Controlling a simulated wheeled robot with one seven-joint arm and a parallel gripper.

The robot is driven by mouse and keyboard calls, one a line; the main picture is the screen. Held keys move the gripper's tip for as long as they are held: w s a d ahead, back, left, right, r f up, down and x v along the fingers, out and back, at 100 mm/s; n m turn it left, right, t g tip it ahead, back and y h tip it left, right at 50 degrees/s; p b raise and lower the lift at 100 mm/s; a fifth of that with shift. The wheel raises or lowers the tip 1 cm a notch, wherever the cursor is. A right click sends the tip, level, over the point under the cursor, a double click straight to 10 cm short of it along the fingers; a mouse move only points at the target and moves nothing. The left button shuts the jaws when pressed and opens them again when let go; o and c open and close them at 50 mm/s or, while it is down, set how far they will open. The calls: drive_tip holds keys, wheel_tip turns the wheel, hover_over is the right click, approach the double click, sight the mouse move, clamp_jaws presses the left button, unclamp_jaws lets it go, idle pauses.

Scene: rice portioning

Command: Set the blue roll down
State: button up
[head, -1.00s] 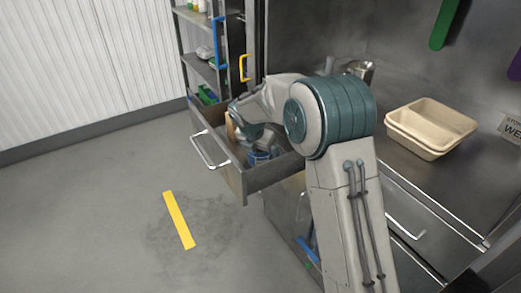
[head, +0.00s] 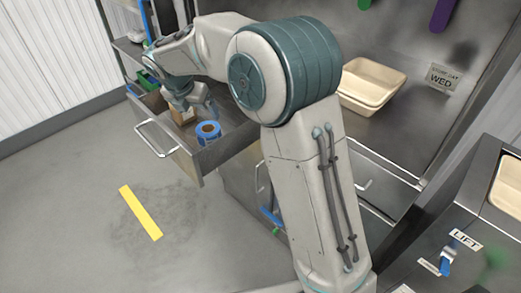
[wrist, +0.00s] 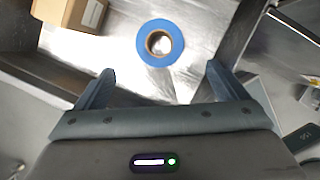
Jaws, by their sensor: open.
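The blue roll (head: 207,133) is a ring of blue tape with a brown core. It lies flat on the bottom of the open metal drawer (head: 168,148), near the drawer's front right corner. In the wrist view the roll (wrist: 143,43) lies beyond the fingertips, with nothing touching it. My gripper (head: 196,106) is above the drawer, just behind the roll in the head view. In the wrist view my gripper (wrist: 154,72) has its two fingers spread wide with nothing between them.
A cardboard box (wrist: 68,12) lies in the drawer left of the roll. Beige trays (head: 368,83) stand on the steel counter at right. A yellow strip (head: 141,212) marks the open grey floor. A station marked LIFT (head: 466,239) is at lower right.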

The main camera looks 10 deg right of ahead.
drive_tip(key=s+d+r+m+g, duration=0.2)
drive_tip(key=s+d+m, duration=1.5)
drive_tip(key=s+m, duration=0.3)
drive_tip(key=s+d+f+m+y, duration=0.2)
drive_tip(key=s+d+f+m, duration=0.1)
drive_tip(key=s+m, duration=0.7)
drive_tip(key=shift+d, duration=0.15)
drive_tip(key=shift+r, duration=0.1)
